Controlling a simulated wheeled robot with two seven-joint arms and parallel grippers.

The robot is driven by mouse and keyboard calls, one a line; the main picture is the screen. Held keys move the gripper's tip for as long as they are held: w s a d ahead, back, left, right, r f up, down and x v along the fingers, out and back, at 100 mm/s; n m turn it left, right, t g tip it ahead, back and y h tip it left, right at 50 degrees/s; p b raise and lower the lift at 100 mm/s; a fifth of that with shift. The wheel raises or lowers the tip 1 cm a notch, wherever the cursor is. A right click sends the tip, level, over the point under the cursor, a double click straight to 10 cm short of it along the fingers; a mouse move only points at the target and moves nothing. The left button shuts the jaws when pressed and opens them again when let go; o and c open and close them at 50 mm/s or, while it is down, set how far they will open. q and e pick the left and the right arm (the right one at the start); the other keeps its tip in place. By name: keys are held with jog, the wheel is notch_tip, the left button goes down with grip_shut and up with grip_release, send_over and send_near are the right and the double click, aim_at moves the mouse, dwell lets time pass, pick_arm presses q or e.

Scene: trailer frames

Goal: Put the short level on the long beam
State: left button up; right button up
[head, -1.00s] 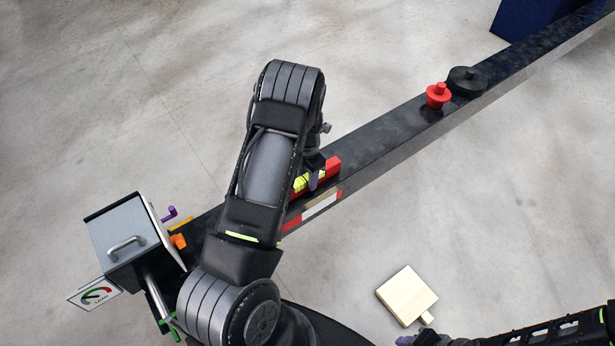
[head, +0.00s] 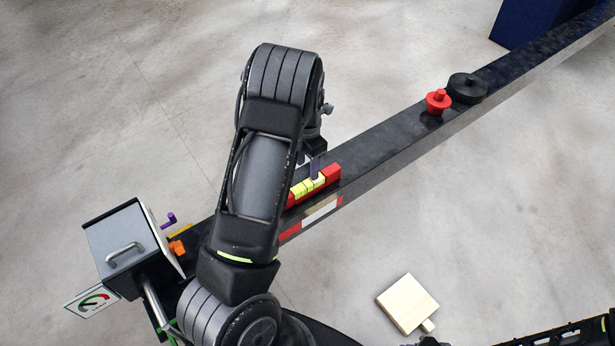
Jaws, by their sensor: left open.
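The short level (head: 331,173), red with a yellow-green middle, lies along the top of the long dark beam (head: 385,140). Its lower left part is hidden behind my left arm. I cannot tell whether the finger still touches the level. My right gripper (head: 432,342) barely shows at the bottom edge, and its jaws cannot be made out.
A red weight (head: 438,102) and a black weight (head: 467,87) stand farther up the beam. A grey box with a handle (head: 124,245) and a gauge card (head: 92,299) stand at the lower left. A blue block (head: 525,20) is at the top right.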

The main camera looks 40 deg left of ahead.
pick_arm(q)
notch_tip(320, 180, up, 3)
jog(key=shift+r, duration=0.1)
dwell(0.8)
jog(key=s+d+f+m+h, duration=0.1)
jog(key=s+d+f+m, duration=0.3)
jog(key=d+f+m, duration=0.3)
jog(key=s+d+f+m, duration=0.4)
jog(key=d+f+m, duration=0.2)
jog(key=d+f, duration=0.15)
jog(key=s+d+m+h, duration=0.1)
jog(key=s+d+m, duration=0.6)
jog(key=d+m, duration=0.2)
jog(key=s+d+f+m+h, duration=0.1)
jog(key=s+d+m+h, duration=0.1)
jog(key=s+d+m, duration=0.6)
jog(key=d, duration=0.2)
jog(key=shift+s+d+f+m+t, duration=0.15)
jog(key=shift+s+d+m+t, duration=0.15)
jog(key=shift+d+m, duration=0.1)
jog(key=shift+w, duration=0.1)
